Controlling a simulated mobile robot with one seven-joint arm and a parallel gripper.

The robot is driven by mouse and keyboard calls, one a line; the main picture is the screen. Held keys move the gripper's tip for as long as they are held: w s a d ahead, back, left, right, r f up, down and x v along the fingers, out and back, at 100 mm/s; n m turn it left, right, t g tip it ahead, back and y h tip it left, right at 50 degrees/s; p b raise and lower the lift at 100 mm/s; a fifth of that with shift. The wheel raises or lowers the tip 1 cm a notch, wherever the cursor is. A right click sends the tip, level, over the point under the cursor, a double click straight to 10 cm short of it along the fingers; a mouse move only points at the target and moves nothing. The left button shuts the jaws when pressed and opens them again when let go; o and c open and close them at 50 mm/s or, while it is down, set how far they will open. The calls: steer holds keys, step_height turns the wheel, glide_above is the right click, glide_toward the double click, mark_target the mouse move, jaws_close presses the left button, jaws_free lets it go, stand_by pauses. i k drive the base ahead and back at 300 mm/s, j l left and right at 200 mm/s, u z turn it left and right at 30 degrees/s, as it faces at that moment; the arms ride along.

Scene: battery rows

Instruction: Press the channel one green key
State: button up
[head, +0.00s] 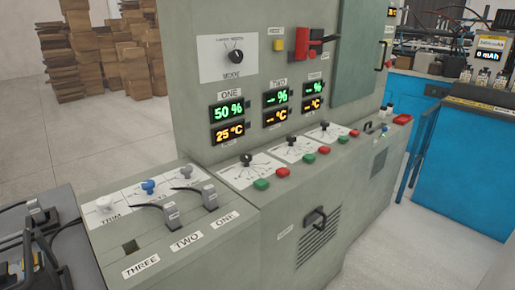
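A grey control cabinet fills the middle of the head view. The channel one green key (261,184) is the leftmost green key on its sloped ledge, below the displays labelled ONE. The channel one red key (282,172) sits just right of it. A black rotary knob (246,160) on a white dial plate stands behind them. The ONE displays read 50 % (228,111) and 25 °C (229,132). The TWO displays (275,98) and the third pair (313,88) show dashes. My gripper is not in view, and nothing visible touches the green key.
More green (309,159) and red keys (323,150) continue rightward along the ledge. A lower panel (180,250) at left holds plugs labelled TWO and ONE and an empty THREE slot. A blue bench (465,165) stands right, cardboard boxes (95,60) behind. Floor shows at lower right.

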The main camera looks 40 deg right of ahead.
mark_target(261, 183)
steer(key=z, duration=1.05)
